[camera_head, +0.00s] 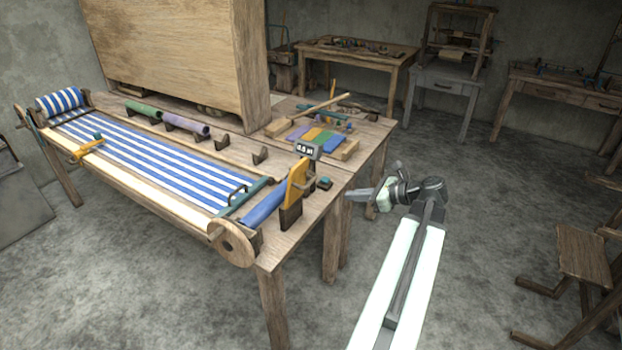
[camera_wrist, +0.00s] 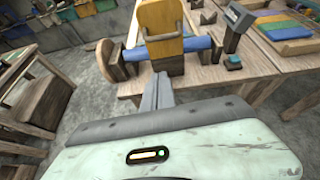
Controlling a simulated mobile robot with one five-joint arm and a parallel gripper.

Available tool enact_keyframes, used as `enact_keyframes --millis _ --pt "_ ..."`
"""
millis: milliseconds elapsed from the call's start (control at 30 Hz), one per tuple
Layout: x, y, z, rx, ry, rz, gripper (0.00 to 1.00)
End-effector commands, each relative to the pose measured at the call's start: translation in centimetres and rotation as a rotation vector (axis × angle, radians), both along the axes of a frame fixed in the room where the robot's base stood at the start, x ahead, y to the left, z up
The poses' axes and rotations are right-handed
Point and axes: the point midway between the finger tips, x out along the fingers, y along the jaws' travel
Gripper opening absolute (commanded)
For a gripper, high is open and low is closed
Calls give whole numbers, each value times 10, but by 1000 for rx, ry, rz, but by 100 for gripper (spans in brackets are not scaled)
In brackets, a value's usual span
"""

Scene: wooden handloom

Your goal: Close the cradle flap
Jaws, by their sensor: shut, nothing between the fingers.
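The cradle flap (camera_head: 297,182) is a yellow-orange panel standing raised at the near right corner of the loom table. It also shows in the wrist view (camera_wrist: 162,22), straight ahead of my fingers. Below it is a dark wooden cradle block (camera_head: 290,214), and a blue cloth roll (camera_head: 263,207) lies there. In the wrist view the roll (camera_wrist: 197,43) shows on both sides of the flap. My gripper (camera_head: 350,194) is shut and empty, off the table's right edge and apart from the flap. Its fingertips (camera_wrist: 164,77) point toward the cradle block.
A small display (camera_head: 307,150) reading about 0.0 N stands behind the flap. A teal button block (camera_head: 324,184) sits right of it. A tray of coloured pieces (camera_head: 315,138) lies farther back. The blue-striped cloth (camera_head: 150,160) covers the left. A wooden stool (camera_head: 582,250) stands right.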

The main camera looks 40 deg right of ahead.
Motion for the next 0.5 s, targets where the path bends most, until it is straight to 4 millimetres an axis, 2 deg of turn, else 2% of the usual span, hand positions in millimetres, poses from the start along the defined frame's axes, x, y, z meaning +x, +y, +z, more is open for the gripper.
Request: enact_keyframes --millis 100,267,367,500 --pt "-12 -12 7 40 -17 -46 0" --pt "-8 -11 4 42 -18 -46 0" --pt "3 -7 -3 41 -17 -43 0" --pt "30 0 -16 41 -17 -39 0"
